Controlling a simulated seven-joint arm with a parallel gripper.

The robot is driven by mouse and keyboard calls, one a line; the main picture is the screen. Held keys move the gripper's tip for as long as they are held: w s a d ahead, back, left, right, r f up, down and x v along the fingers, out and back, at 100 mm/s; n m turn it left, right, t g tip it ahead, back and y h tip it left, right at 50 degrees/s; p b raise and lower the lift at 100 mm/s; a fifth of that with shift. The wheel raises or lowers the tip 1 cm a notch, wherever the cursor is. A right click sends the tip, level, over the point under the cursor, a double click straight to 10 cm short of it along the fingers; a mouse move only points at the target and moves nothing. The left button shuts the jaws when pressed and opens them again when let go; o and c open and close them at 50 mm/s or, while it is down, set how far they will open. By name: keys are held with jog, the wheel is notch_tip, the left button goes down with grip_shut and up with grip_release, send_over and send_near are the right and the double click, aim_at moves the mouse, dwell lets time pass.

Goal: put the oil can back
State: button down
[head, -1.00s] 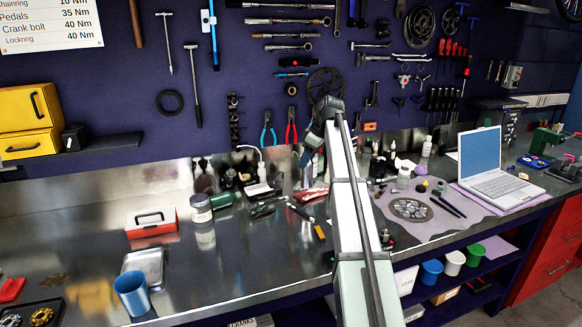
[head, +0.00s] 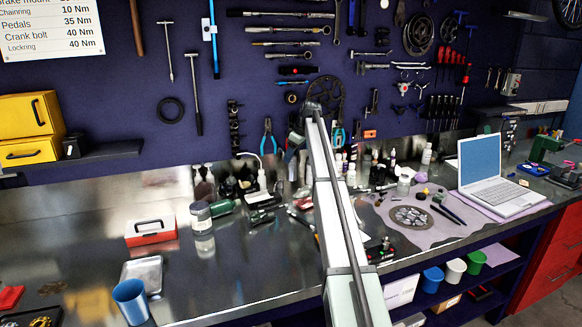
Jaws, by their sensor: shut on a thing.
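My arm reaches away from the camera over the bench to the back wall. My gripper (head: 297,142) is at its far end, in front of the tool wall and above the back of the bench. Only a small grey-green part of it shows to the left of the arm. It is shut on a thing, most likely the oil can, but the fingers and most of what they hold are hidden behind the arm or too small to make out. I cannot pick out an oil can standing on the bench.
Several small bottles stand along the back of the metal bench (head: 80,240). A jar (head: 201,217), red-and-white box (head: 151,231), metal tray (head: 145,272) and blue cup (head: 131,300) are at left. A laptop (head: 488,170) and mat (head: 455,232) are at right.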

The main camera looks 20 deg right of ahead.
aim_at(291, 166)
jog(key=shift+w+f, duration=0.2)
jog(key=shift+f, duration=2.3)
jog(key=shift+f, duration=0.15)
jog(key=c, duration=0.5)
grip_release()
jog(key=v, duration=1.2)
